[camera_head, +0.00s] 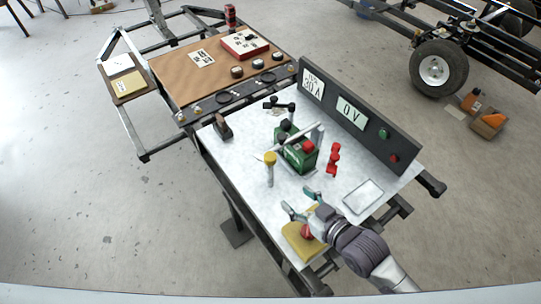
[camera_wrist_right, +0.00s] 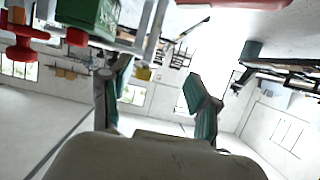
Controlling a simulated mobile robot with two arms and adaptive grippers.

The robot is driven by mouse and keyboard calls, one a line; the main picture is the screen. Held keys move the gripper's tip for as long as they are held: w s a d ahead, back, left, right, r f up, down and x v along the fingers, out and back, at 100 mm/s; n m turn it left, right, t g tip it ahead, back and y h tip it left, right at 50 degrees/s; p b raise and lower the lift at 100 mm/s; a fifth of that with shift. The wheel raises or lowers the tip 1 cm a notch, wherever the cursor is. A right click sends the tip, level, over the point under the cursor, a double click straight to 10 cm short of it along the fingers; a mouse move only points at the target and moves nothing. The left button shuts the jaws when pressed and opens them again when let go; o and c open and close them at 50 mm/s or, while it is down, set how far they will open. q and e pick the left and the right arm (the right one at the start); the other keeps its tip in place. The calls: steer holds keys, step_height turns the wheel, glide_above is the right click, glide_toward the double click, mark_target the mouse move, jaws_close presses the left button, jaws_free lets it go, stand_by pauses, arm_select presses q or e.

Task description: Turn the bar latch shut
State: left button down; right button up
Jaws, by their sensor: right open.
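A green box-shaped device (camera_head: 298,155) with a red knob (camera_head: 308,146) stands on the white worktop. A pale grey bar (camera_head: 317,133) runs beside and over it; I cannot tell for sure whether this is the bar latch or how far it is turned. My right gripper (camera_head: 298,198) is open and empty, in front of the device and apart from it. In the right wrist view its two teal fingers (camera_wrist_right: 158,88) are spread with nothing between them. The green device (camera_wrist_right: 90,14) shows there at the upper left edge. My left gripper is not in view.
A yellow-topped post (camera_head: 269,168) stands left of the device and a red clamp-like part (camera_head: 333,160) right of it. A dark panel (camera_head: 365,125) reading "0 V" closes the back. A yellow pad (camera_head: 298,243) lies at the front, a grey plate (camera_head: 363,196) to the right.

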mark_target(275, 162)
steer(key=w+a+t+y, duration=0.1)
steer(key=w+a, duration=0.1)
steer(key=w, duration=0.2)
steer(key=w+a+r+y, duration=0.1)
steer(key=w+a, duration=0.1)
steer(key=w, duration=0.2)
steer(key=w+a+n+t+y+p, duration=0.1)
steer(key=w+a, duration=0.2)
steer(key=w, duration=0.1)
steer(key=shift+w+a+r+t+y, duration=0.1)
steer(key=shift+r+t+y, duration=0.2)
steer(key=shift+r+y, duration=0.1)
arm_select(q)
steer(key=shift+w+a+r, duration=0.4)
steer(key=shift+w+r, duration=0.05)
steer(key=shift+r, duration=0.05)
